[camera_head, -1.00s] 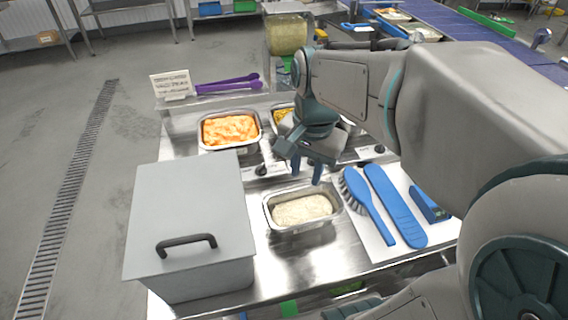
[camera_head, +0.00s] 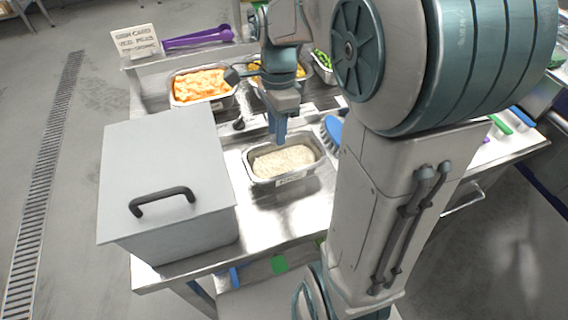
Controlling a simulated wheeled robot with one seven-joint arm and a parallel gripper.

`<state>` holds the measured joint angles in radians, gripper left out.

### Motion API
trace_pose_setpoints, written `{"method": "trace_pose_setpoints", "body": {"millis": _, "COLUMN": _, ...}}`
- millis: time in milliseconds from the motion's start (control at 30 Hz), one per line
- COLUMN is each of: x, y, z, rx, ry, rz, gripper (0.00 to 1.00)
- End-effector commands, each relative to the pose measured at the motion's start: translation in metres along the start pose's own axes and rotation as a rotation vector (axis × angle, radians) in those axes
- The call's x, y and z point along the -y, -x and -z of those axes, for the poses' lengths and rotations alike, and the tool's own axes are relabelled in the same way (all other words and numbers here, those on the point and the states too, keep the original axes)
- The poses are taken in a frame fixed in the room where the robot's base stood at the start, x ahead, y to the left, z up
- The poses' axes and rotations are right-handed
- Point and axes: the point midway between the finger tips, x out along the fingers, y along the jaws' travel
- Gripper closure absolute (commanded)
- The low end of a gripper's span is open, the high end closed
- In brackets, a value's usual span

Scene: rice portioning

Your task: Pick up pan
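The pan of rice (camera_head: 262,182) is a small metal tray filled with pale rice, sitting on the steel table right of the grey lidded box. My gripper (camera_head: 281,140) points down at the pan's far rim, with its blue fingertips at or just above that rim. The fingers are seen edge-on, so their gap and any contact with the rim cannot be told.
The grey box (camera_head: 165,165) with a dark handle fills the left of the table. A blue brush (camera_head: 333,128) is right of the pan, mostly hidden by my arm. The table's front strip is bare.

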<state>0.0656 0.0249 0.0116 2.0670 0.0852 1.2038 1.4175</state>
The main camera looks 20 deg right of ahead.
Motion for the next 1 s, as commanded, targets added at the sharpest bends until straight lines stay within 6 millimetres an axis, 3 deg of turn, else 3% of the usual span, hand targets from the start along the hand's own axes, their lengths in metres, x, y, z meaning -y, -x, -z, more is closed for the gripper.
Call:
{"method": "trace_pose_setpoints", "body": {"millis": 167, "x": -0.001, "y": -0.013, "z": 0.0, "rx": 0.0, "ry": 0.001, "rz": -0.001, "gripper": 0.7}}
{"method": "trace_pose_setpoints", "body": {"millis": 467, "x": -0.001, "y": -0.054, "z": 0.002, "rx": 0.0, "ry": 0.002, "rz": -0.001, "gripper": 0.7}}
{"method": "trace_pose_setpoints", "body": {"millis": 767, "x": -0.001, "y": -0.058, "z": 0.002, "rx": 0.0, "ry": 0.002, "rz": 0.001, "gripper": 0.7}}
{"method": "trace_pose_setpoints", "body": {"millis": 867, "x": -0.001, "y": -0.058, "z": 0.002, "rx": 0.0, "ry": 0.002, "rz": 0.001, "gripper": 0.98}}
{"method": "trace_pose_setpoints", "body": {"millis": 1000, "x": -0.001, "y": -0.058, "z": 0.002, "rx": 0.0, "ry": 0.002, "rz": 0.002, "gripper": 1.0}}
